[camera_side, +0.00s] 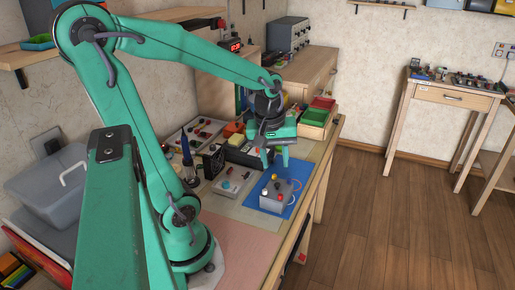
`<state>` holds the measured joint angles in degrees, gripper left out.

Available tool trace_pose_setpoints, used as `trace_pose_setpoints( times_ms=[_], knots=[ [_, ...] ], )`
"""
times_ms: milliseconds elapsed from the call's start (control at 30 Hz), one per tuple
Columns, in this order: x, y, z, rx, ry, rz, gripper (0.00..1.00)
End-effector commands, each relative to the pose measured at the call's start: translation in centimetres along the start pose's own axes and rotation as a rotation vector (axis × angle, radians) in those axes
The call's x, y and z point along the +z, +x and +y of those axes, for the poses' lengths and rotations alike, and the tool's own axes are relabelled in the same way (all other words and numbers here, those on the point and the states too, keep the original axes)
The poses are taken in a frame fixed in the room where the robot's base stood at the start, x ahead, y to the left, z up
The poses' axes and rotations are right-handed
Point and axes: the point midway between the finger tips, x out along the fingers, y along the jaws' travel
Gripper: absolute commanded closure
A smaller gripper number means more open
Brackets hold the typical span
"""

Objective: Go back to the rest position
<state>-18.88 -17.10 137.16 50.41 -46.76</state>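My green arm rises from its base on the workbench and reaches over to the right. My gripper (275,163) hangs fingers down above the bench. Its two green fingers stand apart with nothing visible between them, so it looks open and empty. Below it, a grey box (272,202) with coloured knobs sits on a blue mat (291,209). The fingertips look apart from the box.
Behind the gripper are green and red trays (316,116). To its left stand a light control box (232,182), a dark fan-like block (213,161) and a soldering-iron-like tool (187,150). A pink mat (240,250) at the front is clear. A grey bin (50,185) is at left.

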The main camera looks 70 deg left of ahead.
Motion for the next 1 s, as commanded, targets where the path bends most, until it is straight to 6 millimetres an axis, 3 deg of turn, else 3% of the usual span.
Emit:
trace_pose_setpoints(
  times_ms=[300, 533, 700, 1000],
  knots=[
    [4.5, -4.5, 1.6, 0.139, 0.591, 0.120, 0.65],
    [7.2, -6.9, 1.8, 0.210, 0.952, 0.216, 0.65],
    [8.2, -7.6, 1.7, 0.234, 1.091, 0.258, 0.65],
    [8.4, -7.8, 1.6, 0.238, 1.125, 0.267, 0.65]
  ],
)
